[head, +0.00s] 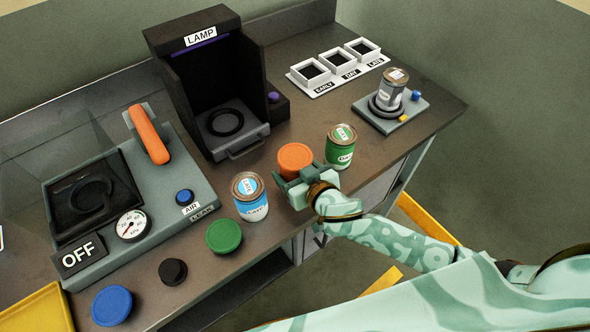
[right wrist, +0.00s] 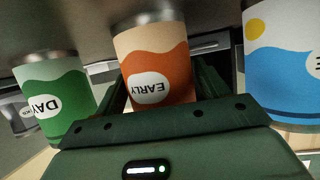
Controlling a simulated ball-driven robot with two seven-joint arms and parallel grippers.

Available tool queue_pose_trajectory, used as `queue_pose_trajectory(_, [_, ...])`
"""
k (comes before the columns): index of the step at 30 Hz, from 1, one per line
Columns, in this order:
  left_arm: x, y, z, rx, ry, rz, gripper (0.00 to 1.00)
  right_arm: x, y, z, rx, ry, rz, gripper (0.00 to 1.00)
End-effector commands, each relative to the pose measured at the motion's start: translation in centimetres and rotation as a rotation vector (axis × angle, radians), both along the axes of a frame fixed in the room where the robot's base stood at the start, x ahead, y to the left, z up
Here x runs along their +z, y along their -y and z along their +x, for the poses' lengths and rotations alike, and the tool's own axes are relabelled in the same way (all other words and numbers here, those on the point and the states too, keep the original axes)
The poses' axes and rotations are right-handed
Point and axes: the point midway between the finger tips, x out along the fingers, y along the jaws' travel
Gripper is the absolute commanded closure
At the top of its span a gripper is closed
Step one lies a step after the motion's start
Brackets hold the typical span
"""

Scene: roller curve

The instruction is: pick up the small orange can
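The small orange can (head: 295,158), with its orange top showing, stands on the counter between a blue can and a green can. In the right wrist view the can (right wrist: 155,62) has a wavy orange band and an EARLY label, which appears upside down. My right gripper (head: 297,186) reaches it from the counter's front edge. Its two fingers (right wrist: 163,92) lie on either side of the can, close to it. I cannot tell whether they press on it. The gripper hides the can's lower part in the head view. My left gripper is not in view.
The blue can (head: 250,198) and green can (head: 340,147) stand close on both sides. Green (head: 223,236), black (head: 173,272) and blue (head: 112,306) round pieces lie nearer the front. A dark LAMP booth (head: 200,90) stands behind. Another can (head: 390,92) sits on a small stand.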

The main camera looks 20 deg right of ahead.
Motion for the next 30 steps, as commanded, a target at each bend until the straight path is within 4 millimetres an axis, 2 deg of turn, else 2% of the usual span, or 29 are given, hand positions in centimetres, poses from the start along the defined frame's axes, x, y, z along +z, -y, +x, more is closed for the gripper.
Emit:
queue_pose_trajectory(1, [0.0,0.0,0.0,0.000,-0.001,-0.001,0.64,0.0,0.0,0.0,0.000,0.000,0.000,0.41])
queue_pose_trajectory(3, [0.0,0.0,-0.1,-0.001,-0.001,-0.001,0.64,0.0,0.0,0.0,0.000,0.000,0.000,0.60])
queue_pose_trajectory(4, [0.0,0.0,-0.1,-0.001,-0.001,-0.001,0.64,0.0,0.0,0.0,0.000,0.000,0.000,0.62])
queue_pose_trajectory(14, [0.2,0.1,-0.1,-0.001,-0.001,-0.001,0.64,0.4,0.0,0.0,0.000,0.001,0.001,0.62])
queue_pose_trajectory(17, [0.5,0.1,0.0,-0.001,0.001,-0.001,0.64,1.3,0.0,0.0,-0.002,0.003,0.002,0.62])
queue_pose_trajectory(21, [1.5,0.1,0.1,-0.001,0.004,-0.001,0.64,3.8,0.0,0.0,-0.001,0.004,0.004,0.62])
queue_pose_trajectory(23, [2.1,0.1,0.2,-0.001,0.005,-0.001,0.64,5.0,0.1,-1.3,-0.001,0.001,0.004,0.62])
queue_pose_trajectory(28, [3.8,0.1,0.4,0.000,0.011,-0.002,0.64,9.6,0.7,-5.1,-0.001,0.002,0.006,0.62])
queue_pose_trajectory(30, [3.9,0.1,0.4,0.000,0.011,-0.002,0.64,10.2,0.9,-7.2,-0.001,-0.003,0.004,0.62])
